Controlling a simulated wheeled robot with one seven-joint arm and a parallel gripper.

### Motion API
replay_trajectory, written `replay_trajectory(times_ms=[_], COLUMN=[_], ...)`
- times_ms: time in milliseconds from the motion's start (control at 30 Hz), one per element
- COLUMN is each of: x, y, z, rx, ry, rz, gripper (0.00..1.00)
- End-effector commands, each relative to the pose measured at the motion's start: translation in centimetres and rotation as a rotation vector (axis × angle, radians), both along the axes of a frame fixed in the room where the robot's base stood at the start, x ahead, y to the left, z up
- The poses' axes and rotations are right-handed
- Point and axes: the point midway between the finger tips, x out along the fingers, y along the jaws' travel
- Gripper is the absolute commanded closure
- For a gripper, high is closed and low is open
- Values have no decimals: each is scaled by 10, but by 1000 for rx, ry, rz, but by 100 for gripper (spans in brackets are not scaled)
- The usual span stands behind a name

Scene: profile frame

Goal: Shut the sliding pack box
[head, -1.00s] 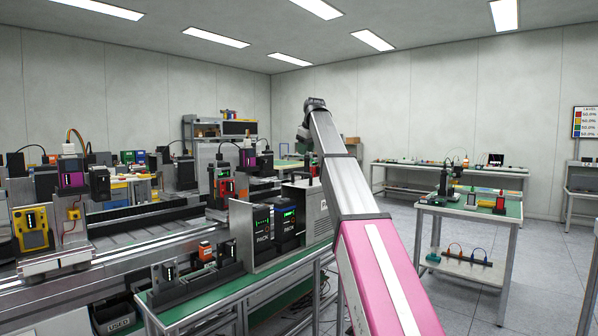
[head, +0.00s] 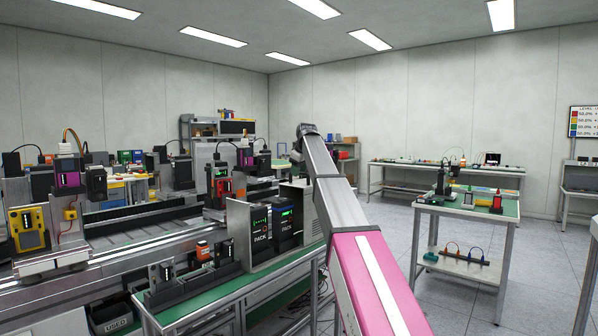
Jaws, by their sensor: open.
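The pack box (head: 240,234) is a grey metal housing on the green-topped bench in the middle of the head view. My pink and silver arm reaches up past the box's right side.
A rail line with several devices, including a yellow meter (head: 28,229), runs along the left. A low black holder (head: 190,285) sits on the bench left of the box. A small side table (head: 466,208) stands at the right, with open floor around it.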

Motion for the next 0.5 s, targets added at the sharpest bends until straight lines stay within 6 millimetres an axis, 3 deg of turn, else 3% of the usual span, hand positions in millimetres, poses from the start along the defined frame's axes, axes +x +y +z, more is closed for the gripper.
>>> replay_trajectory(times_ms=[167,300,500], x=[0,0,-1], y=[0,0,1], z=[0,0,0], rx=[0,0,0], ry=[0,0,0], rz=[0,0,0], gripper=[58,100,100])
